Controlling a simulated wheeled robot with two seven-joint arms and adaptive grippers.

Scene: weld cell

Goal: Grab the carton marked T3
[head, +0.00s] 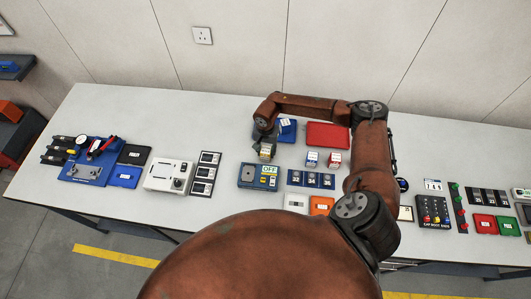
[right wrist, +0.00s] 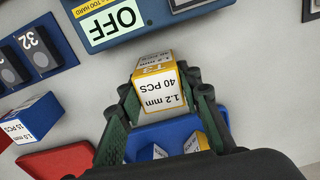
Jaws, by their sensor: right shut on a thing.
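The T3 carton (right wrist: 158,86) is a small white and yellow box in the right wrist view, with T3 on its top end and "1.2 mm 40 PCS" on its side. My right gripper (right wrist: 163,106) is shut on it, one dark green finger on each side. In the head view the carton (head: 265,153) shows small under my right gripper (head: 265,142), in front of the blue tray. Whether it touches the table is hard to tell. My left gripper is not in view.
A blue tray (right wrist: 218,118) holding other cartons lies beneath the gripper. A red tray (head: 328,135), a blue carton (head: 312,158) and a red carton (head: 333,161) stand to the right. A blue device reading OFF (head: 260,176) lies in front.

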